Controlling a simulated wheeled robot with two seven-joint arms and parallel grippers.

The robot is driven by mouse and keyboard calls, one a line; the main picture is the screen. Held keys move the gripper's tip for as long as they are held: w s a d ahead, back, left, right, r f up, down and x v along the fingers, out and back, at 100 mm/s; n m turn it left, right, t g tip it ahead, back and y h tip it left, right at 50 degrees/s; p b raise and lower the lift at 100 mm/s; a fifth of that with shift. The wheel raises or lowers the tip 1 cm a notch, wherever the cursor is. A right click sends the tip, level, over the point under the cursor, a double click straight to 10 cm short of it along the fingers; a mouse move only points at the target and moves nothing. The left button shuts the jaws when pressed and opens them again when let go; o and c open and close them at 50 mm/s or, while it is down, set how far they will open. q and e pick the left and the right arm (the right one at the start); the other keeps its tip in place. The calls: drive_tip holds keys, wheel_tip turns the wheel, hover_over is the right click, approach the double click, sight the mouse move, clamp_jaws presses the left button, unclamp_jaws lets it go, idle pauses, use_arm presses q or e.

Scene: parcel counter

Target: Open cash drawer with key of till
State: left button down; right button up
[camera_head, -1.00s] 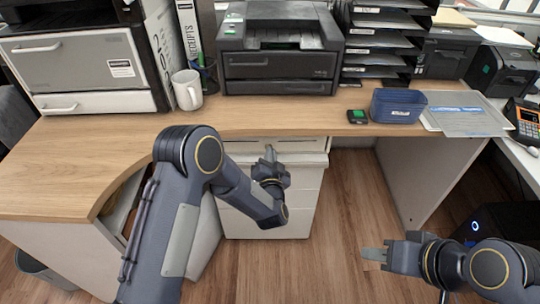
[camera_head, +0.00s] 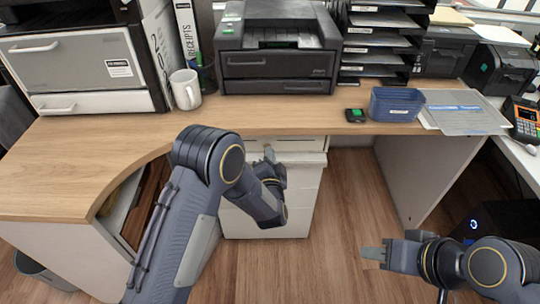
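A white drawer unit (camera_head: 301,190) stands under the wooden counter. Its top drawer front (camera_head: 302,144) sits just below the counter edge. My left gripper (camera_head: 269,154) is in front of the top drawer, with its fingertips pointing at the drawer front. A small pale piece shows at its fingertips, too small to name. My forearm and wrist hide part of the drawer fronts, and I cannot tell whether the fingers are shut or touching the drawer. I cannot make out a key or a lock. My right gripper (camera_head: 372,253) is low at the right, over the floor, away from the drawers.
On the counter (camera_head: 290,115) stand a white mug (camera_head: 186,90), a black printer (camera_head: 278,60), a small black device with a green screen (camera_head: 356,116), a blue bin (camera_head: 396,105) and a clipboard (camera_head: 465,118). Open floor (camera_head: 350,190) lies right of the drawers.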

use_arm(q)
drive_tip(key=c, duration=1.6)
unclamp_jaws()
drive_tip(key=shift+c, duration=0.2)
drive_tip(key=shift+w+a+r, duration=0.1)
